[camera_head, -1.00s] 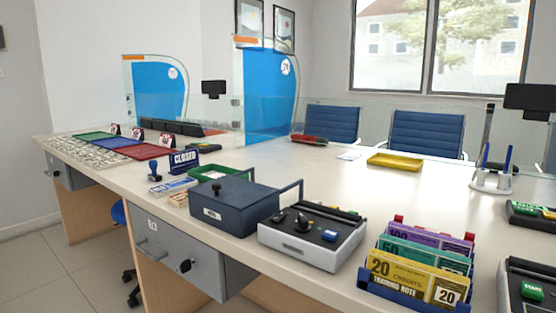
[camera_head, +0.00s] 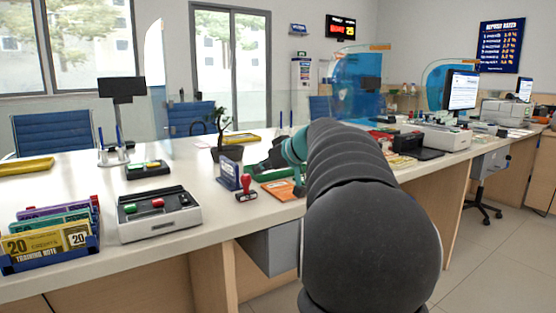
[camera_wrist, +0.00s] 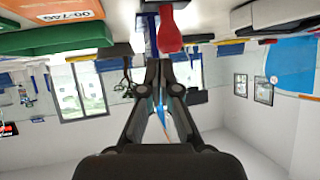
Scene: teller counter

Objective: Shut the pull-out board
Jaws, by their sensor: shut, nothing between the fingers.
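I cannot make out a pull-out board in any view. A grey drawer unit (camera_head: 270,248) hangs under the counter front, partly hidden behind my arm; the board may be hidden there too. My arm reaches away over the counter edge, and my gripper (camera_head: 268,162) is a small dark shape above the counter top. In the wrist view, which looks upside down, my gripper (camera_wrist: 163,62) has its fingers together with nothing held. A red stamp (camera_wrist: 171,30) shows just beyond the fingertips there.
The red stamp (camera_head: 246,188) stands by a blue sign (camera_head: 229,174) near the counter edge. An orange booklet (camera_head: 283,190) lies beside them. A grey device (camera_head: 158,213) and a note rack (camera_head: 48,243) stand left. Free floor (camera_head: 505,255) shows at right.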

